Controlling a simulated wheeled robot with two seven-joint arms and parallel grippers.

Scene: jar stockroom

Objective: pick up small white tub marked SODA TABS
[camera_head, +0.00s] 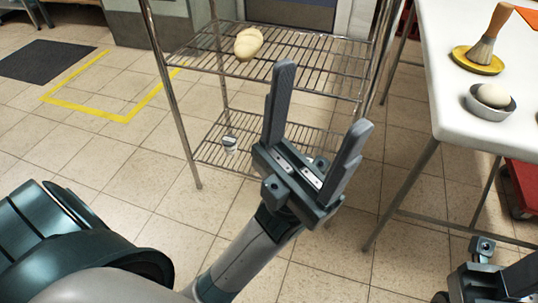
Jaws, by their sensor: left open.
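A small white tub (229,143) with a dark marking stands on the lower wire shelf, near its left side. Its lettering is too small to read. My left gripper (322,97) is open and empty, pointing up in the picture in front of the wire rack. It is to the right of the tub and apart from it. Part of my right gripper (482,248) shows at the bottom right corner; its fingers cannot be made out clearly.
The wire rack (310,49) has metal posts and a pale, rounded object (249,43) on its upper shelf. A white table (438,88) at right holds a brush (487,38) on a yellow dish and a bowl (489,108) with a round ball.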

